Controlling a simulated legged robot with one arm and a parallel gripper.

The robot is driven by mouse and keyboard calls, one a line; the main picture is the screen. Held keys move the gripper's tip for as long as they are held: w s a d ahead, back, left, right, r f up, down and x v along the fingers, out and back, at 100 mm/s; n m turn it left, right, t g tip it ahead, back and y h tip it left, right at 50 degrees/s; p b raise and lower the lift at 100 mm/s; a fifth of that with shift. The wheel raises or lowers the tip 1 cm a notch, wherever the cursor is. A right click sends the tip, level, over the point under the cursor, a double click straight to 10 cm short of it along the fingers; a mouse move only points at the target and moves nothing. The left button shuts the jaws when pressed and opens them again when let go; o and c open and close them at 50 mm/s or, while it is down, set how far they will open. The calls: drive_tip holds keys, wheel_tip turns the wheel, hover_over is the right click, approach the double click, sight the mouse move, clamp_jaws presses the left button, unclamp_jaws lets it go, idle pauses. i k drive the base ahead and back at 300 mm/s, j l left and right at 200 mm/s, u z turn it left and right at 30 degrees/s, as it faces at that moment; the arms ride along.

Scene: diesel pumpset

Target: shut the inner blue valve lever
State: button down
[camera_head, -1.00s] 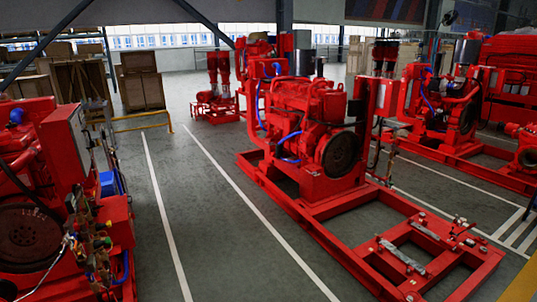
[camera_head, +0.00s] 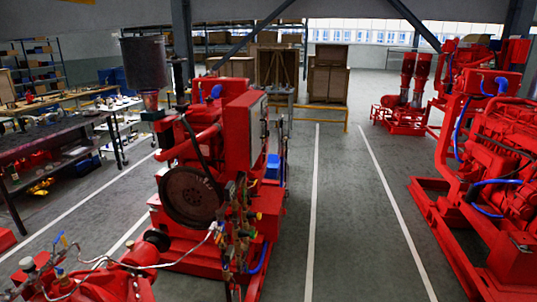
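A red diesel pumpset (camera_head: 190,190) stands left of centre, with a dark round flywheel and a grey-fronted red cabinet (camera_head: 245,130). A cluster of small valves and fittings (camera_head: 235,225) hangs on its near right side, with tiny coloured handles. Which of these is the inner blue valve lever is too small to tell. Small blue and yellow handles (camera_head: 64,241) also show on the red pump at the bottom left. Whether the levers are open or shut cannot be told. My gripper is not in view.
A grey floor aisle (camera_head: 345,220) with white lines lies open right of the pumpset. Another red engine set (camera_head: 490,170) stands at the right. A cluttered workbench (camera_head: 70,145) is at the left. Wooden crates (camera_head: 328,80) and a yellow rail stand behind.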

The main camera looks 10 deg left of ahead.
sight(58, 238)
drive_tip(key=i+u, duration=0.2)
drive_tip(key=i, duration=0.25)
drive_tip(key=i+l+u, duration=0.1)
drive_tip(key=i+u, duration=0.15)
drive_tip(key=i, duration=0.2)
drive_tip(key=i+l+u, duration=0.2)
drive_tip(key=i, duration=0.25)
drive_tip(key=i+u, duration=0.15)
drive_tip(key=u, duration=0.3)
drive_tip(key=i+u, duration=0.15)
drive_tip(key=u, duration=0.3)
drive_tip(key=i+l+u, duration=0.15)
drive_tip(key=u, duration=0.3)
drive_tip(key=i+l+u, duration=0.15)
drive_tip(key=u, duration=0.3)
drive_tip(key=i+u, duration=0.4)
drive_tip(key=u, duration=0.25)
